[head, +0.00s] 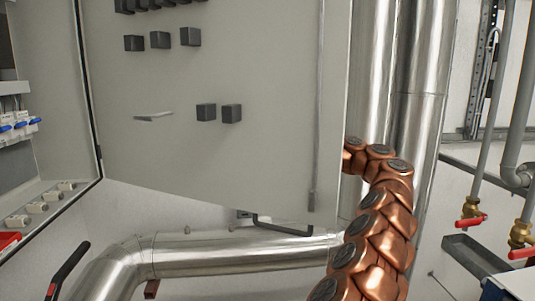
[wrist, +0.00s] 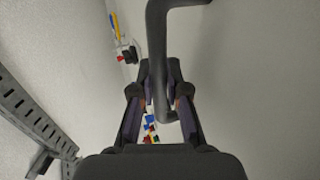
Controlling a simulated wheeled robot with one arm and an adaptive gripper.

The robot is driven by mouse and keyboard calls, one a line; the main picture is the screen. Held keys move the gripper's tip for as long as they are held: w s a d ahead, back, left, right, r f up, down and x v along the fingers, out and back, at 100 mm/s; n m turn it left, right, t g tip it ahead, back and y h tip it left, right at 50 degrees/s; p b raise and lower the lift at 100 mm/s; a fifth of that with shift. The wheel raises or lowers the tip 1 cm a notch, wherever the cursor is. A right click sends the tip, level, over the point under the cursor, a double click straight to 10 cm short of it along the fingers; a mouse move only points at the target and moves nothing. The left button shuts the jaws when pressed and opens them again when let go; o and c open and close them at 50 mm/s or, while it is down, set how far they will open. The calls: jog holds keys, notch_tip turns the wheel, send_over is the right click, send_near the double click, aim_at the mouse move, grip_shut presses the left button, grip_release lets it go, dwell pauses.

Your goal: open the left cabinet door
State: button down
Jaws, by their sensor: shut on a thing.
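The cabinet door (head: 250,130) stands open in the head view, its grey inner face toward me, with black switch backs on it. Its left edge is at the cabinet (head: 55,130), whose inside shows at the far left. My copper-coloured arm passes the door's right edge, and my gripper is hidden behind the door there. In the wrist view my gripper (wrist: 160,100) is shut on a dark grey bent door handle (wrist: 158,50), with a finger on each side of the bar. The handle runs upward and bends right at the top.
Shiny vertical pipes (head: 395,90) stand right of the door, and a large horizontal pipe (head: 220,250) runs below it. Red-handled valves (head: 471,215) are at the far right. A perforated metal rail (wrist: 35,120) shows at the left of the wrist view.

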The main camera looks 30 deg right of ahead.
dwell(0.3)
jog(key=c, duration=1.2)
grip_release()
jog(key=shift+o, duration=0.2)
